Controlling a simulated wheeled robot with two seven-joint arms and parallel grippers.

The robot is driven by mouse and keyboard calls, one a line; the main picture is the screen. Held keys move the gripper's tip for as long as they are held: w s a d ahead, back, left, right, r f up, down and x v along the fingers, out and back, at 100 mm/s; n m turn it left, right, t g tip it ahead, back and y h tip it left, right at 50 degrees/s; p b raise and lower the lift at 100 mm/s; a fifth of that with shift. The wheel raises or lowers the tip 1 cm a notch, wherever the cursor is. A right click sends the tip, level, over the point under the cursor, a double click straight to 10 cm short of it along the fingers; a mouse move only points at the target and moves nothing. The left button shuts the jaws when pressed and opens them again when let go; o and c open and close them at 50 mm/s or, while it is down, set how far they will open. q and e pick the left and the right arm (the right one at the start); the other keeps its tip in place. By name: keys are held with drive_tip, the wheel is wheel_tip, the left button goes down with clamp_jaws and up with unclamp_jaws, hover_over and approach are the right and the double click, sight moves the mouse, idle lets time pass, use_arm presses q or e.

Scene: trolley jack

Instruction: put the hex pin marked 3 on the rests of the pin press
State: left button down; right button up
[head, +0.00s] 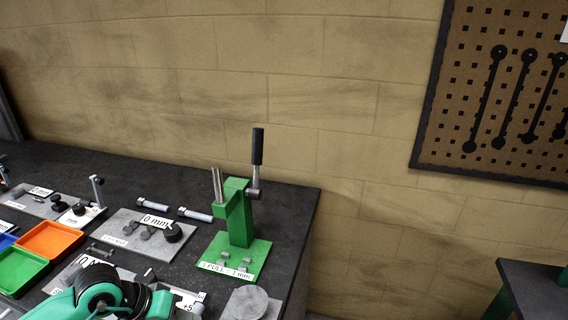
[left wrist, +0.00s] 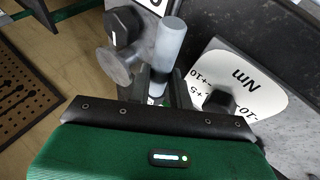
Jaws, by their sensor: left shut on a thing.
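The green pin press (head: 238,215) stands near the right end of the dark bench, its black-gripped lever upright. Small grey rests (head: 225,257) stand on its base, with no pin across them. In the left wrist view my left gripper (left wrist: 160,84) is shut on a grey pin (left wrist: 170,44) with a thick round end towards the camera. No number can be read on it, and its far part is hidden. My right gripper is not in view.
A grey plate (head: 125,229) with dark knobs and a "0 mm" label lies left of the press. Orange (head: 48,240) and green (head: 22,270) trays are further left. A grey round disc (head: 250,303) stands in front of the press. The wrist view shows a black knob (left wrist: 122,25).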

use_arm(q)
drive_tip(key=shift+a, duration=0.3)
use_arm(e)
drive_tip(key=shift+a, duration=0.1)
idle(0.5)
